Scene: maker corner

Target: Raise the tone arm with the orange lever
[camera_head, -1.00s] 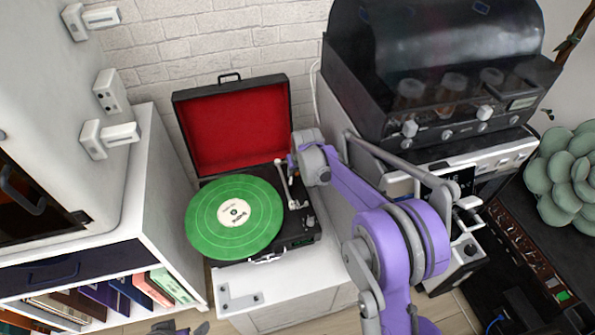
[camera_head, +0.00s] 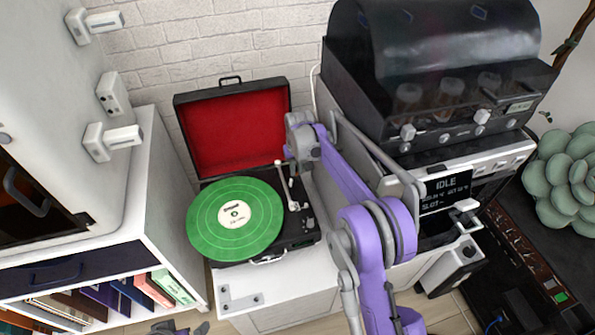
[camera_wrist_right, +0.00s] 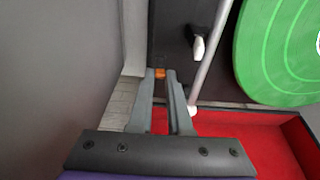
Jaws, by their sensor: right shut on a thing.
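The record player (camera_head: 310,228) stands open on a white cabinet, with a green record (camera_head: 209,220) on its platter. Its pale tone arm (camera_head: 284,186) lies beside the record on the right; it also shows as a light rod in the right wrist view (camera_wrist_right: 212,58). My right gripper (camera_wrist_right: 160,76) is shut on the small orange lever (camera_wrist_right: 160,73) at the deck's edge. In the head view my right wrist hides the lever. Grey parts at the bottom edge of the head view (camera_head: 180,328) look like my left gripper, mostly cut off.
The red-lined lid (camera_head: 235,128) stands up behind the deck, close to my right fingers in the wrist view. A dark-hooded machine (camera_head: 430,80) stands right of my right arm. A white shelf with books (camera_head: 120,292) is at the left.

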